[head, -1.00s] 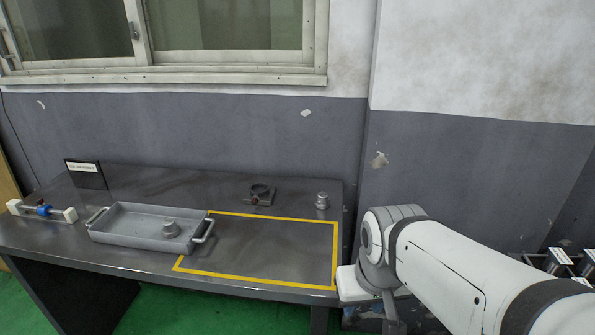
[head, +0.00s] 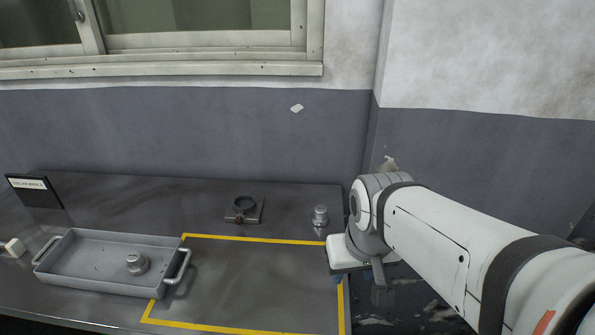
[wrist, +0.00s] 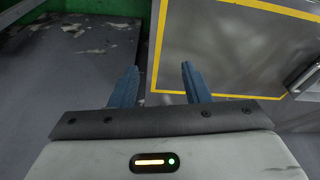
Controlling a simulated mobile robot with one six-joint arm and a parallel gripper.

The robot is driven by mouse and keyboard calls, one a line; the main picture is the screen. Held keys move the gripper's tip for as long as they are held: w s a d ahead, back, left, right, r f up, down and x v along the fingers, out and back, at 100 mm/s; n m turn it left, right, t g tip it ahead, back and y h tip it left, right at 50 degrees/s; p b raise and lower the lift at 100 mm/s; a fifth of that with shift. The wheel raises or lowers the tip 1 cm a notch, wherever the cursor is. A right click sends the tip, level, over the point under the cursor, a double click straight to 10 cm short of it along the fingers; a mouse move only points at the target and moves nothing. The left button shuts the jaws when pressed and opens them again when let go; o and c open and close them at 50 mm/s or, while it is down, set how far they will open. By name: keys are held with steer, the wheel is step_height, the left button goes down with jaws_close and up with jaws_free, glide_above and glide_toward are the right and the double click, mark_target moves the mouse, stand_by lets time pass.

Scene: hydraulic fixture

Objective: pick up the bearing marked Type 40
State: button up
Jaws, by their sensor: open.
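A similar silver part (head: 320,216) stands on the table's right, behind the yellow outline and left of my arm. No Type 40 marking can be read on either. My gripper (wrist: 158,86) is open in the wrist view, with two blue fingers apart and nothing between them. It is over the table's right edge, at the outline's right side. In the head view its fingers are mostly hidden.
A dark fixture with a ring (head: 244,206) stands at the back of the table. A yellow outline (head: 260,240) encloses bare tabletop. A sign (head: 33,187) stands at the back left. The wall with a window rises behind. Floor shows in the wrist view (wrist: 60,85).

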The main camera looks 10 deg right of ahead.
steer(key=o, duration=0.6)
steer(key=w+m, duration=0.1)
steer(key=w, duration=0.3)
steer(key=w+m+h, duration=0.1)
steer(key=w, duration=0.4)
steer(key=w+f+m, duration=0.1)
steer(key=w, duration=0.3)
steer(key=shift+w+d+f+b, duration=0.1)
steer(key=shift+w+d+b, duration=0.2)
steer(key=shift+d+b, duration=0.1)
steer(key=shift+c, duration=0.2)
steer(key=m+t+h, duration=0.1)
steer(key=m, duration=0.2)
glide_toward(320, 209)
step_height(320, 209, down, 3)
steer(key=shift+w+d+x, duration=0.1)
steer(key=shift+w+x, duration=0.05)
steer(key=shift+x, duration=1.15)
steer(key=shift+w+d+x, duration=0.1)
steer(key=shift+w+x, duration=0.05)
steer(key=shift+x, duration=1.15)
steer(key=shift+w+d+x, duration=0.1)
steer(key=shift+w+x, duration=0.05)
steer(key=shift+x, duration=1.15)
